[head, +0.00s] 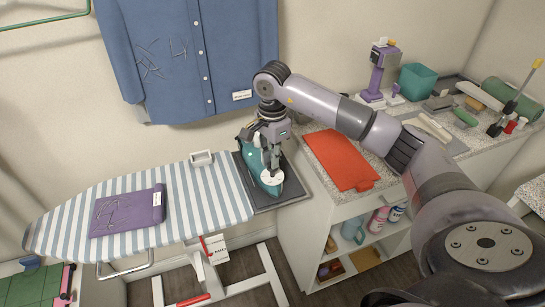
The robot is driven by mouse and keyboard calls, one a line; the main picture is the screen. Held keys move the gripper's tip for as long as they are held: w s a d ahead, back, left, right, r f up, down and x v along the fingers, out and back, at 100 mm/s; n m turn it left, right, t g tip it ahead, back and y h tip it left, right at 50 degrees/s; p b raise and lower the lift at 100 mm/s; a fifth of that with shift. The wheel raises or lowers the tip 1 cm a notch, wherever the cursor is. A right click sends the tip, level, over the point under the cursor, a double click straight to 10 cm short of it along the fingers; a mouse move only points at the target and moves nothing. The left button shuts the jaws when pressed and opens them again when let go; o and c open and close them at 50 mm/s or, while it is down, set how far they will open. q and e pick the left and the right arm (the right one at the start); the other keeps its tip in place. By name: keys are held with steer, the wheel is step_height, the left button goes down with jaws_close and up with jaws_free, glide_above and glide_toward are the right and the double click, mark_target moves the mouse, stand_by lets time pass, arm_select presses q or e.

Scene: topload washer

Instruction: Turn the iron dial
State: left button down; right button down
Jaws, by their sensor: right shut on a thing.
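A teal iron (253,160) stands on a dark square rest at the right end of the striped ironing board. A round white dial (271,177) shows on the iron's near side. My right gripper (271,168) points down at the iron and is shut on the dial, its fingers partly hiding it. My left gripper is not in view.
The ironing board (215,195) holds a folded purple cloth (128,211). A counter (312,178) at the right carries a red board (340,160), a teal bin (418,82) and several small items. A blue shirt (190,55) hangs on the wall behind.

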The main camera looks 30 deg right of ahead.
steer(key=shift+m, duration=0.4)
steer(key=shift+m+b, duration=0.45)
steer(key=shift+m, duration=0.55)
steer(key=m, duration=0.3)
steer(key=shift+m+b, duration=0.3)
steer(key=shift+b, duration=0.1)
steer(key=m, duration=0.3)
steer(key=shift+m, duration=0.3)
steer(key=shift+m+b, duration=0.45)
steer(key=shift+m, duration=1.35)
steer(key=c, duration=1.7)
jaws_free()
